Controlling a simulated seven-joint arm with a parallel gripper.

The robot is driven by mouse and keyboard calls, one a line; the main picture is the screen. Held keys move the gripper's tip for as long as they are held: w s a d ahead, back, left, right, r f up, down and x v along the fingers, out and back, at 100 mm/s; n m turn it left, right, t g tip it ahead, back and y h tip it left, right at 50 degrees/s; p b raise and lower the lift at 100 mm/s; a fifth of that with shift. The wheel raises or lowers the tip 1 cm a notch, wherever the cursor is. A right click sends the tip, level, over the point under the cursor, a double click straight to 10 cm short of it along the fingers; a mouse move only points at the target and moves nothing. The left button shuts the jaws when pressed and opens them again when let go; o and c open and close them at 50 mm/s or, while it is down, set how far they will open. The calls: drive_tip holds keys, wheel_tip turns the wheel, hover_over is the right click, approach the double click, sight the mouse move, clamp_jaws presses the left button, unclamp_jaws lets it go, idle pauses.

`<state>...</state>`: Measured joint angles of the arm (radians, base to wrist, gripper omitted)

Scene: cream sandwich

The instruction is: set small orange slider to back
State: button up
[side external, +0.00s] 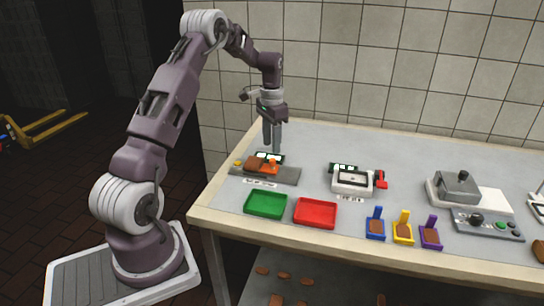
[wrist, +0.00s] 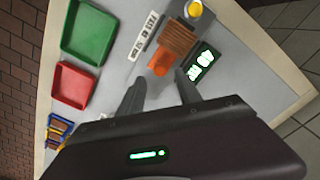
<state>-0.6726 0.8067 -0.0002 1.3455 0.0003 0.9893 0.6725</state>
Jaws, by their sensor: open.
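The small orange slider (side external: 272,169) sits on a grey base (side external: 287,177) at the left end of the table, beside a brown biscuit-like block (side external: 254,163). In the wrist view the orange slider (wrist: 161,64) lies just beyond the fingertips, touching or close to the brown block (wrist: 179,39). My gripper (side external: 271,149) is open, pointing down above the slider's device. In the wrist view its two fingers (wrist: 159,80) are apart with nothing between them. I cannot tell the exact gap between fingertips and slider.
A yellow button (wrist: 194,9) is on the same device, with a green-lit display (wrist: 203,62) alongside. A green tray (side external: 266,204) and red tray (side external: 316,212) stand in front. A white device (side external: 353,183) and small coloured holders (side external: 402,230) are to the right.

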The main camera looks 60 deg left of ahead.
sight(272, 159)
wheel_tip(272, 159, down, 5)
drive_tip(key=shift+d+f, duration=0.1)
drive_tip(key=shift+f, duration=0.1)
drive_tip(key=shift+c, duration=0.2)
clamp_jaws()
drive_tip(key=shift+w+r, duration=0.1)
idle(1.1)
